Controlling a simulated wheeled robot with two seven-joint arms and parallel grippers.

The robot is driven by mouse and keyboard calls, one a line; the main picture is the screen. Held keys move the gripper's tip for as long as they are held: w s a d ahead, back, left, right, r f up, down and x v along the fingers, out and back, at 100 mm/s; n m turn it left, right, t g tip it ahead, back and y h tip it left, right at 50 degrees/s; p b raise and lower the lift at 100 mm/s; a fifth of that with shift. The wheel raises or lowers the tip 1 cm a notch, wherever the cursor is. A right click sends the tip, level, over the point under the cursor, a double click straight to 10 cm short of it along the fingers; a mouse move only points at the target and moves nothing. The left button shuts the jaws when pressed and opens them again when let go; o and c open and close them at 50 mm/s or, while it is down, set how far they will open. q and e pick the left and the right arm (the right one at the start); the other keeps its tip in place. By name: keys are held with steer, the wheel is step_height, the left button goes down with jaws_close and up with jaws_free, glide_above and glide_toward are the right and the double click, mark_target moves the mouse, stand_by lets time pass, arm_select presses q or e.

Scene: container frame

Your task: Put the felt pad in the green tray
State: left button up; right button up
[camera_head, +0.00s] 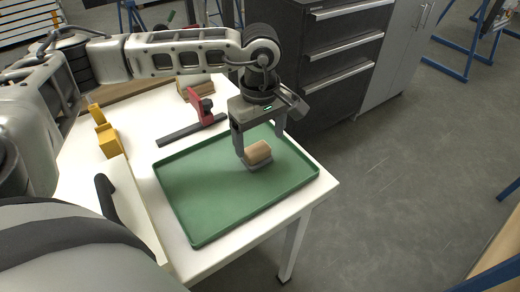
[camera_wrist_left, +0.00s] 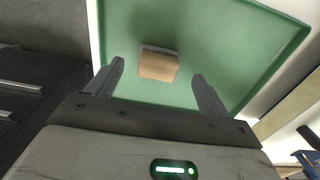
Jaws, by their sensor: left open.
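The felt pad (camera_head: 258,152), a tan block with a grey underside, sits in the green tray (camera_head: 200,205), towards its right-hand part. My left gripper (camera_head: 261,146) is above the tray with its fingers apart, one on each side of the pad. In the left wrist view the pad (camera_wrist_left: 158,67) shows between the open fingertips (camera_wrist_left: 158,70), with gaps on both sides. The tray (camera_wrist_left: 240,40) lies beneath it. My right gripper is not in view.
On the white table (camera_head: 130,160) a red and black clamp (camera_head: 200,110) lies behind the tray. A yellow object (camera_head: 108,140) and a black curved object (camera_head: 105,195) are to the left. A dark drawer cabinet (camera_head: 320,70) stands beyond the table.

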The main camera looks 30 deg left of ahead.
mark_target(260, 152)
arm_select(q)
step_height(260, 152, up, 7)
steer(key=shift+f, duration=0.2)
stand_by(0.5)
